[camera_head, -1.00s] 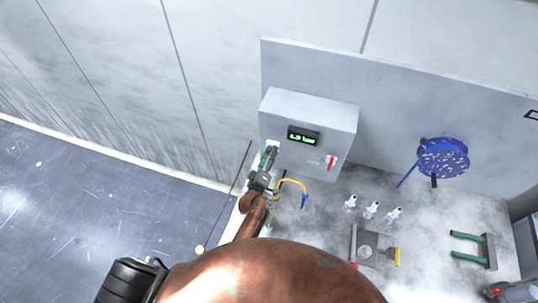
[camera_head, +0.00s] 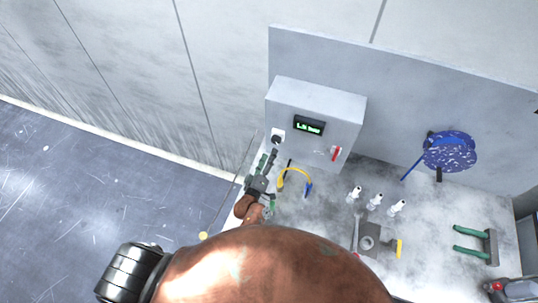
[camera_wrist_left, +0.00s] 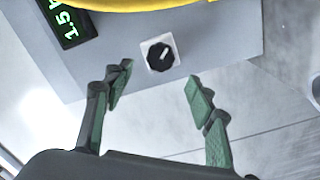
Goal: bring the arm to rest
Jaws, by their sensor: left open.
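My left gripper (camera_head: 267,158) is open and empty in front of the lower left of the grey control box (camera_head: 316,108). In the left wrist view its two green-padded fingers (camera_wrist_left: 160,77) stand wide apart. A black knob (camera_wrist_left: 160,55) on a white plate lies beyond the fingertips, clear of both. The knob also shows in the head view (camera_head: 277,138), just above the gripper. My brown left arm covers the bottom middle of the head view. My right gripper is not in view.
The box has a green-lit display (camera_head: 309,126), reading 1.5 in the wrist view, and a red lever (camera_head: 336,153). A yellow hose (camera_head: 294,171) curves right beside the gripper.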

